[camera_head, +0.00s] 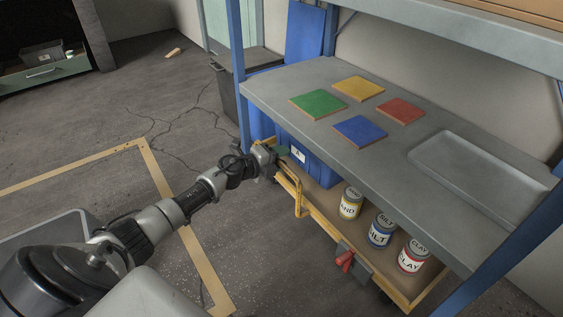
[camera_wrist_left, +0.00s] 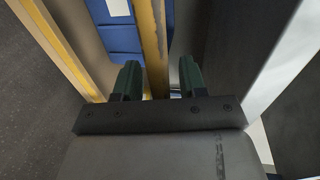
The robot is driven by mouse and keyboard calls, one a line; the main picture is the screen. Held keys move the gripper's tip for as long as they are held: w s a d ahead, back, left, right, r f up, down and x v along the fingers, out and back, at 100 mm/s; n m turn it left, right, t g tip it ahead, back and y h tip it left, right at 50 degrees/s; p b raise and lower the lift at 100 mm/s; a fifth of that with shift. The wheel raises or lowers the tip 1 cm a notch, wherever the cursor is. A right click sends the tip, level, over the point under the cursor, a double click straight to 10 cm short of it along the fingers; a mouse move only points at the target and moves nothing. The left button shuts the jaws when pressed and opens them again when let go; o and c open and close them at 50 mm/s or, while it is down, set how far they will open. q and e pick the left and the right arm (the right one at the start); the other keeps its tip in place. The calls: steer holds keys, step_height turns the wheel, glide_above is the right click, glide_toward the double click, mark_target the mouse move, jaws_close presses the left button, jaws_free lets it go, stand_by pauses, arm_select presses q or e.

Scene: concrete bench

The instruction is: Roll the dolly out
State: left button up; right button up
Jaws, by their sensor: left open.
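The dolly (camera_head: 325,205) is a low brown platform with a yellow frame, standing under the grey bench shelf. A yellow bent handle (camera_head: 299,195) stands on its front side, and a red lever (camera_head: 345,261) sits on a grey box near its front corner. On it are a blue crate (camera_head: 312,166) and several labelled cans, such as a yellow one (camera_head: 351,203) and a blue one (camera_head: 381,230). My left gripper (camera_head: 281,151) is at the dolly's far left end. In the left wrist view its fingers (camera_wrist_left: 159,80) are apart, with a yellow bar (camera_wrist_left: 150,40) between them. My right gripper is not in view.
Blue posts (camera_head: 238,75) carry the bench shelf (camera_head: 290,80), which overhangs the dolly. Coloured tiles (camera_head: 360,130) and a shallow tray (camera_head: 473,158) are on the shelf. A dark bin (camera_head: 226,92) stands behind. The floor inside the yellow line (camera_head: 160,180) looks clear.

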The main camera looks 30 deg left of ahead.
arm_select(q)
steer(key=shift+w, duration=0.2)
jaws_close()
steer(key=shift+s, duration=0.1)
